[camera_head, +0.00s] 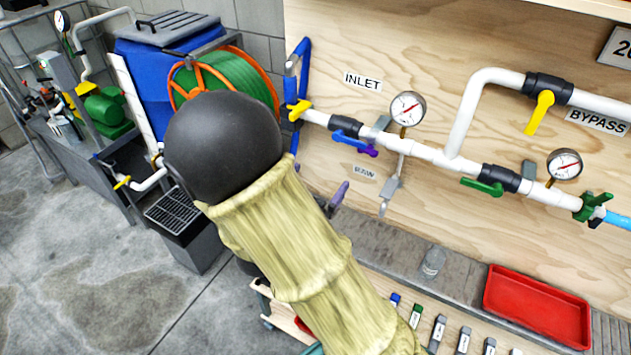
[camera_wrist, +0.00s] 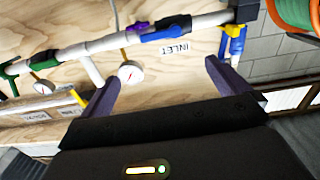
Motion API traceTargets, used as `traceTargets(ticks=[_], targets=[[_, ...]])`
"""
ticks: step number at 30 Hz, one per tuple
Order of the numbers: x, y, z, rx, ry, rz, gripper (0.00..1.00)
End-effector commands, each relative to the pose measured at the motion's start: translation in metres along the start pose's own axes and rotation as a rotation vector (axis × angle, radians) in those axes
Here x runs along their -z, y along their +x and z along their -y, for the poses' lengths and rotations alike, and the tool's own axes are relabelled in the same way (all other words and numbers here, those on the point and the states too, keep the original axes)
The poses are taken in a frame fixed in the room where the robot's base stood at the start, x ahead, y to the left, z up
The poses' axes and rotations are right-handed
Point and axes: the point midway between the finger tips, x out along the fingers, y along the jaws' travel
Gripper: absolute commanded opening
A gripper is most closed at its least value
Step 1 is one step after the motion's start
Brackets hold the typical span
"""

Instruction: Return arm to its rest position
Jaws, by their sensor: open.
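My arm (camera_head: 290,230), in a pale yellow sleeve with a dark round joint (camera_head: 222,147), rises through the middle of the head view. Beyond the fingers are the plywood panel and the INLET label (camera_wrist: 175,49). The fingers look clear of the pipe, though the exact distance cannot be told.
The plywood panel carries white piping (camera_head: 440,155), gauges (camera_head: 408,108) and coloured valve handles. Below it are a red tray (camera_head: 537,305), a clear container (camera_head: 434,262) and several small labelled items. A hose reel (camera_head: 235,80) and blue tank (camera_head: 150,75) stand behind my arm. Grey floor is open at left.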

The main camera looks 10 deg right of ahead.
Motion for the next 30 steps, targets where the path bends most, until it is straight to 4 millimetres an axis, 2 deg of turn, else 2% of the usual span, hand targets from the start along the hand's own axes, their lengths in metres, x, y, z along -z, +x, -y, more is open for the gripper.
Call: traceTargets(ticks=[11, 19, 24, 30], targets=[[-0.004, 0.005, 0.002, 0.022, 0.012, 0.048, 1.00], [-0.027, 0.019, 0.019, 0.189, 0.058, 0.346, 1.00], [-0.038, 0.013, 0.026, 0.322, 0.053, 0.550, 1.00], [-0.042, -0.005, 0.022, 0.465, 0.000, 0.761, 1.00]])
